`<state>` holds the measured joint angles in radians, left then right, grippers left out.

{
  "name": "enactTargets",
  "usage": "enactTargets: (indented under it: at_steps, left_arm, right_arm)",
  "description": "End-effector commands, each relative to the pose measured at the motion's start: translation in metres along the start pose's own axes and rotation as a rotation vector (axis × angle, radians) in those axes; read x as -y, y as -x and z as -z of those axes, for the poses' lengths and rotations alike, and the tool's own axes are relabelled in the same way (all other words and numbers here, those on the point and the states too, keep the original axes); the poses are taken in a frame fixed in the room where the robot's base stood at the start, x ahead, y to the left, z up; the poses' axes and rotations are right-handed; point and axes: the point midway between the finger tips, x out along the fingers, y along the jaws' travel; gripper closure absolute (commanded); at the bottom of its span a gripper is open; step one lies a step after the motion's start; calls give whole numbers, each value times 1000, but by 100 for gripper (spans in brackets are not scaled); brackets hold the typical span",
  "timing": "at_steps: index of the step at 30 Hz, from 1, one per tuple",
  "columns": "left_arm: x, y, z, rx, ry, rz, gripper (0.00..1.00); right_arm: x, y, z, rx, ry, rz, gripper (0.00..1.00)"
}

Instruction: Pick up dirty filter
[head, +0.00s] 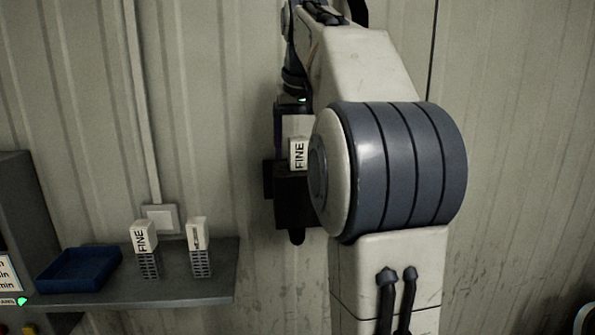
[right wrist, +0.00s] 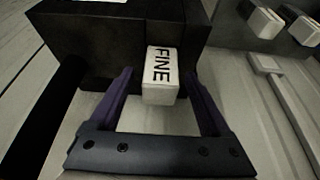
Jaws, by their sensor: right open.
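A white filter block marked FINE (head: 298,153) sits in the top of a black housing (head: 293,200) by the wall. In the right wrist view the FINE block (right wrist: 161,75) sticks out of the black housing (right wrist: 100,40). My right gripper (right wrist: 161,88) is open, with one purple finger on each side of the block and gaps showing between. In the head view this gripper (head: 292,128) is above the housing, partly hidden by my arm. Whether the block is dirty cannot be told. My left gripper is not in view.
A grey shelf (head: 190,288) at the left holds a blue tray (head: 80,270) and two upright white filters with grid-like lower parts, the left one (head: 143,245) marked FINE, the other (head: 198,240) turned edge-on. A wall switch (head: 160,218) is behind them.

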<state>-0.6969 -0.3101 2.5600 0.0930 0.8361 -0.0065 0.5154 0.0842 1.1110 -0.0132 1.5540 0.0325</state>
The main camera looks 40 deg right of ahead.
Motion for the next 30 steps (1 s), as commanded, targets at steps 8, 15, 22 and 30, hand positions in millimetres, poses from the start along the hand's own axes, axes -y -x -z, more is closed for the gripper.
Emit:
enactTargets:
  at_steps: [8, 15, 22, 30]
  left_arm:
    - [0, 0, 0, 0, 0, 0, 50]
    - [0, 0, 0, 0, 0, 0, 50]
    - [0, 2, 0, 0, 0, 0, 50]
    - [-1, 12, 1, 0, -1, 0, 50]
  right_arm:
    - [0, 0, 0, 0, 0, 0, 76]
    - [0, 1, 0, -1, 0, 0, 100]
    - [0, 5, 3, -2, 0, 0, 100]
    - [0, 32, 14, -3, 0, 0, 100]
